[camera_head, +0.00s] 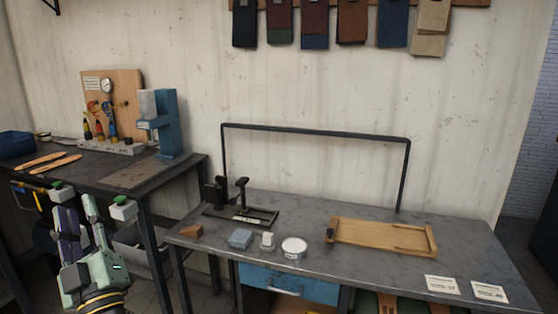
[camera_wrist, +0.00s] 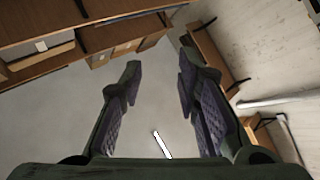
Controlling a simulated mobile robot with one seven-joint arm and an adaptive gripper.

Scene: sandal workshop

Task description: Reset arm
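My gripper (camera_head: 79,212) is at the lower left of the head view, pointing up, in front of the dark left bench (camera_head: 95,170). In the wrist view my gripper (camera_wrist: 160,66) has its two dark padded fingers spread wide apart. My gripper holds nothing and appears clear of the objects on the workbench.
A blue machine (camera_head: 168,125) stands on the left bench. Wooden shelving (camera_wrist: 80,25) shows in the wrist view.

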